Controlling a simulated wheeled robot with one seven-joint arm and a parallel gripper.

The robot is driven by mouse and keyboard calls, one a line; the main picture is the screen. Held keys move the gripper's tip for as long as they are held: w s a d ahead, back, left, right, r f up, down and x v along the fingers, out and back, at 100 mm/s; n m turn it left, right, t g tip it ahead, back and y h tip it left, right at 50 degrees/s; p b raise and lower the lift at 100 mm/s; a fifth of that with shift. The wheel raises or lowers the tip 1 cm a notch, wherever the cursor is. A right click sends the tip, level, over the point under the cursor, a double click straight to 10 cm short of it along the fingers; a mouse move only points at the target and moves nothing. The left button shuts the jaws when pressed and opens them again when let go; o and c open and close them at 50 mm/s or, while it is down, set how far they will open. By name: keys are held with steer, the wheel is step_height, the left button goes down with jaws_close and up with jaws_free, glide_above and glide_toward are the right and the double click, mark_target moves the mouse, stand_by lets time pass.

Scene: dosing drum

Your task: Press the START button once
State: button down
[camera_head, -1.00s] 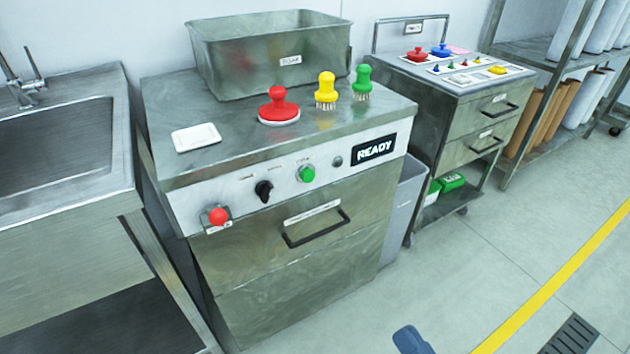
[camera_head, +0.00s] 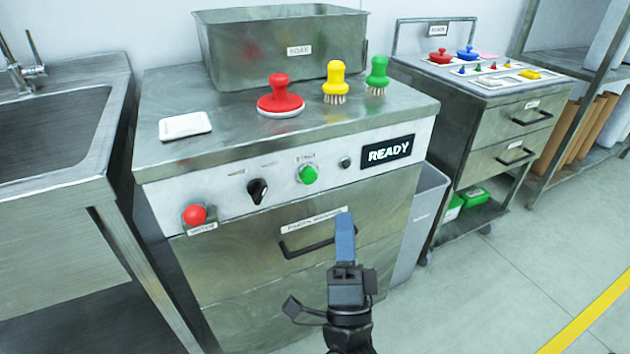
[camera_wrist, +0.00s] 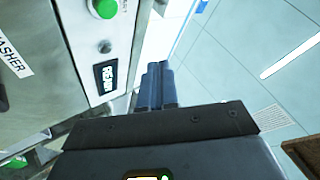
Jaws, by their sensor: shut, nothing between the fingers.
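The green START button (camera_head: 308,174) sits on the white front panel of the steel machine, under a small START label. It also shows at the top of the wrist view (camera_wrist: 104,7). A black display (camera_head: 388,152) to its right reads READY. My gripper (camera_head: 345,222) is shut and empty. Its blue fingers point up in the head view, in front of the drawer handle, below and to the right of the button. In the wrist view the shut fingers (camera_wrist: 157,75) are apart from the button. I cannot tell the exact distance to the panel.
The panel also holds a black knob (camera_head: 257,190), a red button (camera_head: 195,215) and a small dark button (camera_head: 345,162). A drawer handle (camera_head: 307,240) sticks out below. Brushes, a red-handled tool (camera_head: 281,98) and a steel bin (camera_head: 285,45) stand on top.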

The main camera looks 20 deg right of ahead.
mark_target(309, 176)
steer(key=shift+w, duration=0.2)
steer(key=w+b, duration=0.3)
steer(key=w, duration=0.5)
steer(key=shift+w, duration=0.4)
steer(key=shift+w, duration=0.1)
stand_by(2.0)
steer(key=shift+w+b, duration=0.3)
steer(key=shift+b, duration=0.15)
steer(key=shift+w+b, duration=0.35)
steer(key=shift+w, duration=0.15)
stand_by(0.6)
steer(key=shift+s, duration=0.9)
